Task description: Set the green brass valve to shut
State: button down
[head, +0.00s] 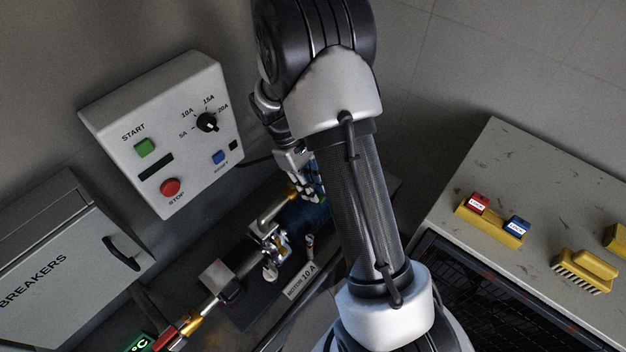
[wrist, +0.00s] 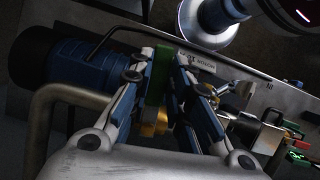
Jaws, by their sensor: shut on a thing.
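The green valve handle (wrist: 160,77) stands between the fingers of my gripper (wrist: 161,82) in the wrist view, and the fingers are closed on it. Brass of the valve body (wrist: 153,123) shows just below the handle, partly covered by the fingers. In the head view my gripper (head: 313,182) is low behind my arm, close to the pipework. The handle's exact angle to the pipe is hard to tell.
A blue motor (wrist: 65,72) and a bent metal pipe (wrist: 48,105) lie close to my gripper's left in the wrist view. The control box (head: 168,138) with START and STOP buttons is on the wall. The breaker cabinet (head: 62,262) is at left.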

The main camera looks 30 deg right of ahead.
jog(key=shift+s+a+m, duration=0.1)
jog(key=shift+a+m, duration=0.1)
jog(key=shift+m, duration=0.3)
jog(key=c, duration=1.5)
grip_release()
jog(key=shift+a, duration=0.1)
jog(key=shift+r, duration=0.1)
jog(key=v, duration=1.2)
jog(key=shift+d, duration=0.2)
